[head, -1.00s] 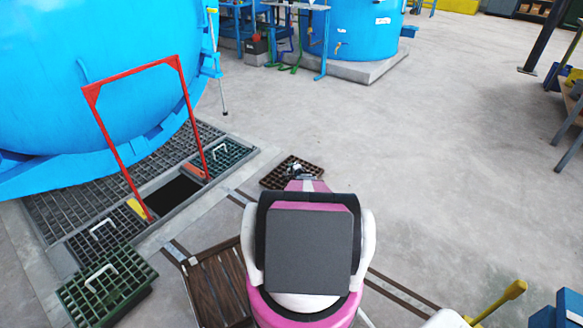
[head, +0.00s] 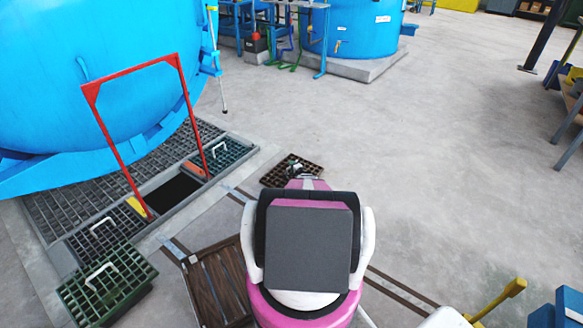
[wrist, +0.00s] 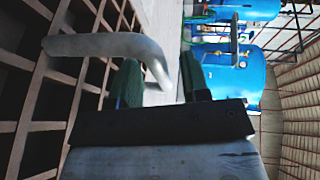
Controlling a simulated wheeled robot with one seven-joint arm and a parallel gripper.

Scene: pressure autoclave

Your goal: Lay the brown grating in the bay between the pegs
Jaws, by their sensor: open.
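The brown grating (head: 275,178) lies on the concrete floor, right of the pit, partly hidden by my arm. My gripper (head: 297,170) is over it, small and dark in the head view. In the wrist view the grating (wrist: 25,125) fills the left side, and its grey bent handle (wrist: 100,45) reaches across to between my two green fingers (wrist: 158,82). The fingers are apart; I cannot tell if they touch the handle. The bay (head: 172,195) is a dark opening, with a yellow piece (head: 138,208) and an orange piece (head: 195,171) at its ends, possibly the pegs.
A red frame (head: 112,150) stands upright over the bay. Green gratings with white handles lie at both ends of the bay (head: 222,156), and another (head: 105,285) is at front left. A brown slatted panel (head: 222,285) lies near my base.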

